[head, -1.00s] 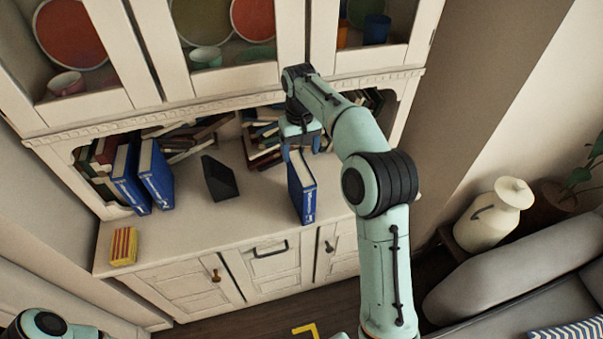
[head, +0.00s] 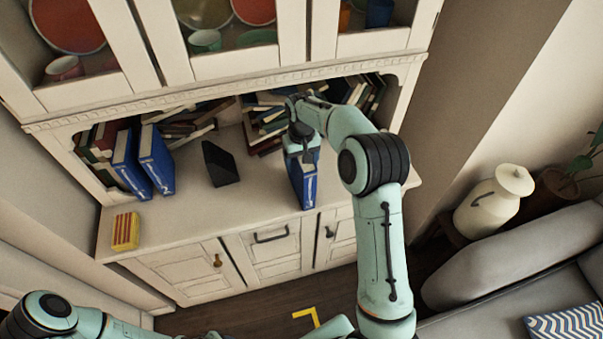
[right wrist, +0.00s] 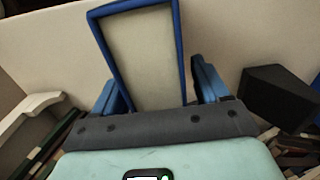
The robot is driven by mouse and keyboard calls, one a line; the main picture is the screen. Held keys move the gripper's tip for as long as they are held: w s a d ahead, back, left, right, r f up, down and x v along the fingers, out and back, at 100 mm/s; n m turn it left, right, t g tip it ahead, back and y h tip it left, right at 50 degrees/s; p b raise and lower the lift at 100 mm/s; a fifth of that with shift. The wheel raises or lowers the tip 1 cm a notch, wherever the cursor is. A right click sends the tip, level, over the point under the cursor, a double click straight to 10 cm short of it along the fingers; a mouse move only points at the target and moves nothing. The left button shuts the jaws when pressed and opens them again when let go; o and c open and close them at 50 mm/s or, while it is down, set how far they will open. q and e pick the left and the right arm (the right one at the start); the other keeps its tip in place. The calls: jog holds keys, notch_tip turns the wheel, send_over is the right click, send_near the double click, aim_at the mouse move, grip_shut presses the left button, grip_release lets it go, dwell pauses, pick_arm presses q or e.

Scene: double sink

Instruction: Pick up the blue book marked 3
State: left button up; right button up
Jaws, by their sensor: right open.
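A blue book (head: 303,183) stands upright near the front of the cabinet counter, its upper part partly hidden by my right gripper (head: 301,150). I cannot read its number. In the right wrist view the book (right wrist: 140,58) shows end-on, with pale pages inside a blue cover. It lies between the two spread fingers of my right gripper (right wrist: 156,85), with a gap visible by the right finger. Two more blue books, one at the far left (head: 127,165) and one beside it (head: 157,162), stand on the counter. My left gripper is out of view.
A black wedge-shaped block (head: 220,164) stands left of the held-over book. A yellow and red striped box (head: 125,231) sits at the counter's left front. Leaning books (head: 268,125) fill the shelf behind. The counter's front middle (head: 235,205) is clear.

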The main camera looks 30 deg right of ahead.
jog(key=shift+w+f, duration=0.1)
jog(key=shift+f, duration=0.05)
grip_shut()
jog(key=shift+r, duration=0.25)
